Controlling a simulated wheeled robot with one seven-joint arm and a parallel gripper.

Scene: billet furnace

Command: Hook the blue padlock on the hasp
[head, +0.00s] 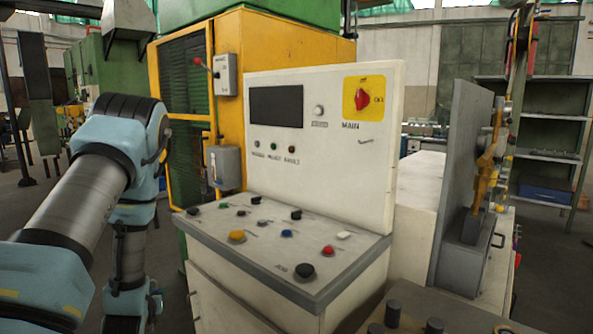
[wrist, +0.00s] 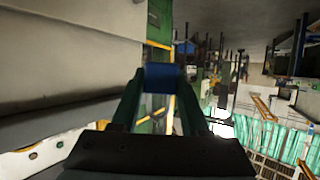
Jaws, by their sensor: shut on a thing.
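In the wrist view my gripper (wrist: 160,84) is shut on the blue padlock (wrist: 162,76), which sits between the two fingertips. In the head view my arm shows at the left, and neither the gripper nor the padlock can be seen. A small metal piece (head: 366,141), possibly the hasp, sticks out of the white upright panel (head: 330,165) below the red rotary switch (head: 363,98) on its yellow plate. It is too small to tell its shape.
A sloped console (head: 262,262) with several coloured buttons juts out below the panel. A yellow cage (head: 255,60) with a lever switch box (head: 225,75) stands behind it. A grey upright plate (head: 462,150) rises at the right. Dark cylinders (head: 393,313) stand at the bottom front.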

